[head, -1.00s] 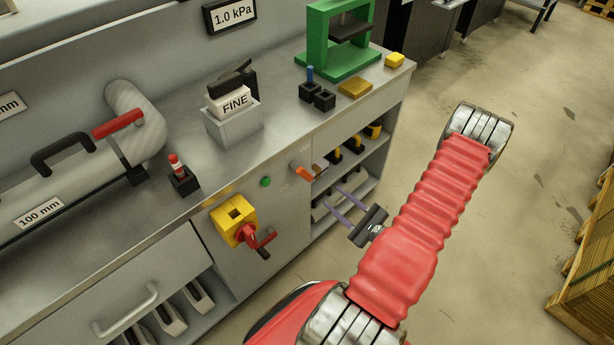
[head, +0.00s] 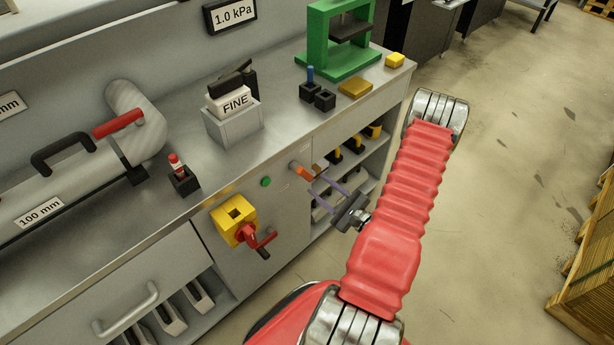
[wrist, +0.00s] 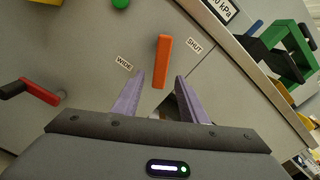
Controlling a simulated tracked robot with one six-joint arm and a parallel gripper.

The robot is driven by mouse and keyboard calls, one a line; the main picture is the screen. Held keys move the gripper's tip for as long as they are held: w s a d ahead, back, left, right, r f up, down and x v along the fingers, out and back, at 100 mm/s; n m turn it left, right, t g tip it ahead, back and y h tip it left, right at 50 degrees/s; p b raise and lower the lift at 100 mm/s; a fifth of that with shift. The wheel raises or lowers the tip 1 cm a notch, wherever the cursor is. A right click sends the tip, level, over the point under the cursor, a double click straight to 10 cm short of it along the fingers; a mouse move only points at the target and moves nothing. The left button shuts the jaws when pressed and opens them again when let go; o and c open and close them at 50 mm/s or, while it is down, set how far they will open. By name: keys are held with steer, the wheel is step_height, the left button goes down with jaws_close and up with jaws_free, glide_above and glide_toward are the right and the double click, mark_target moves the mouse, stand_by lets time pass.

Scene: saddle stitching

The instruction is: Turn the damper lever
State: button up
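The damper lever is an orange bar (head: 304,173) on the grey cabinet front. In the wrist view the orange lever (wrist: 162,60) stands nearly upright between a WIDE label (wrist: 124,63) at its left and a SHUT label (wrist: 195,46) at its right. My gripper (head: 317,186) is open, its two purple fingers pointing at the panel just right of and below the lever. In the wrist view my gripper (wrist: 159,78) has a fingertip on each side of the lever's lower end, with gaps. I cannot tell if the fingertips reach its depth.
A yellow box with a red handle (head: 236,224) and a green button (head: 265,182) are on the panel left of the lever. Open shelves (head: 345,165) with yellow-handled tools are to its right. The metal countertop (head: 190,135) is above.

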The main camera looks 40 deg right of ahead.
mark_target(308, 178)
steer(key=shift+w+a, duration=0.15)
steer(key=shift+w, duration=3.3)
steer(key=shift+c, duration=0.4)
jaws_close()
